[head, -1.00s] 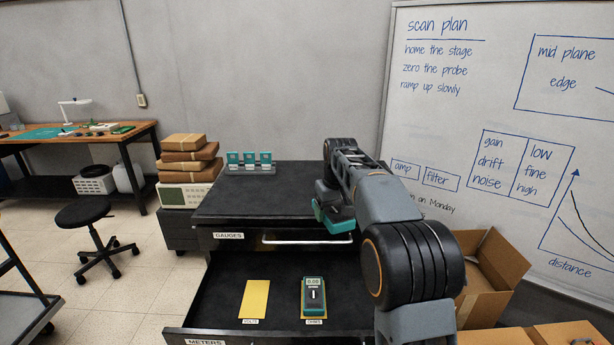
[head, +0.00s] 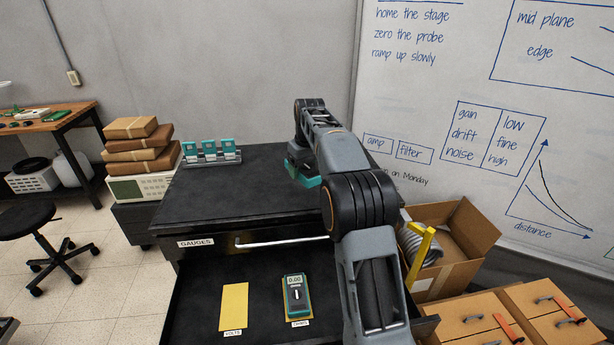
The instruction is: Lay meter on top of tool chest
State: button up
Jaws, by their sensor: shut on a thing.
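The tool chest's black top (head: 235,190) lies bare across its middle. A teal meter (head: 303,178) is in my gripper (head: 303,165), over the right part of the chest top. My arm hides much of both. I cannot tell whether the meter touches the top.
A rack with several small teal gauges (head: 211,152) stands at the chest top's back left. Boxes (head: 140,145) are stacked left of the chest. An open carton (head: 455,240) and wooden cases (head: 500,320) stand right. A whiteboard (head: 480,90) is behind.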

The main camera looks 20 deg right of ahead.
jog(key=w+d+f+p, duration=0.1)
jog(key=w+d+f, duration=0.1)
jog(key=w+d+f+p, duration=0.1)
jog(key=w+d+f, duration=0.1)
jog(key=w+f, duration=0.1)
jog(key=shift+d+f, duration=0.35)
jog(key=shift+d, duration=0.05)
jog(key=shift+w+d+f+p, duration=0.15)
jog(key=shift+w+d+f, duration=0.05)
jog(key=shift+f, duration=0.15)
jog(key=shift+w+d+f+p, duration=0.15)
jog(key=shift+f, duration=1.8)
jog(key=shift+f, duration=0.2)
jog(key=o, duration=1.1)
